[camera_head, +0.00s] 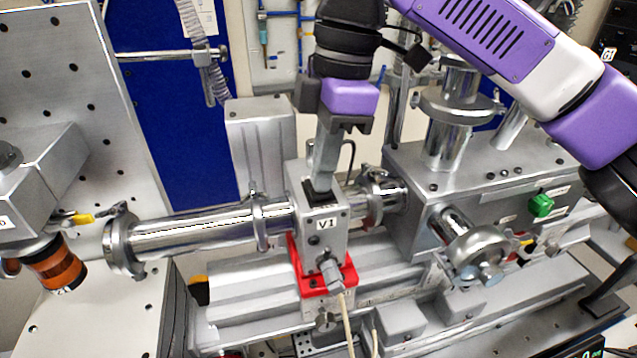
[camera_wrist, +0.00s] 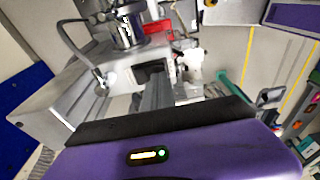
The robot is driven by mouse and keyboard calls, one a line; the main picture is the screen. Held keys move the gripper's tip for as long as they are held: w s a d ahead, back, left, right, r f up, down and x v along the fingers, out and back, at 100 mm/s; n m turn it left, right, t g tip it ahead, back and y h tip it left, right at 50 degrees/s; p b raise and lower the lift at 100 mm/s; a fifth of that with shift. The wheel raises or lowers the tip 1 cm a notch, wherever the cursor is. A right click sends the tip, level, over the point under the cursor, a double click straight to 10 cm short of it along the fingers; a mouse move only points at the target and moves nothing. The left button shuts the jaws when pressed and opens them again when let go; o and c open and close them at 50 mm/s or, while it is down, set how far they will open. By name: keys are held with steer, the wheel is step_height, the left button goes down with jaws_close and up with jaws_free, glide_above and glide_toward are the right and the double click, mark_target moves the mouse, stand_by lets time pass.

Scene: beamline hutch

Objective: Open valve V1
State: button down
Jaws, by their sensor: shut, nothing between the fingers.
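Valve V1 (camera_head: 325,238) is a grey metal block with a "V1" label on its front, set in line with the horizontal steel beam pipe. A cable connector sticks out of its lower front, and a red bracket (camera_head: 309,280) sits around its lower part. My gripper (camera_head: 322,185) points down from above, with its shut fingertips at the dark top of the valve block. In the wrist view the fingers (camera_wrist: 155,92) reach toward a dark square opening on the grey block (camera_wrist: 152,70). I cannot tell whether the fingertips touch it. Nothing shows between the fingers.
A steel pipe (camera_head: 190,232) with clamps runs left of the valve. A large chamber (camera_head: 425,190) with flanged ports and a green knob (camera_head: 541,206) stands to the right. A tall grey box (camera_head: 262,145) stands close behind the valve. A blue panel (camera_head: 185,120) is further back.

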steer(key=shift+f, duration=0.35)
step_height(320, 180, up, 5)
steer(key=p, duration=0.5)
steer(key=shift+r, duration=1)
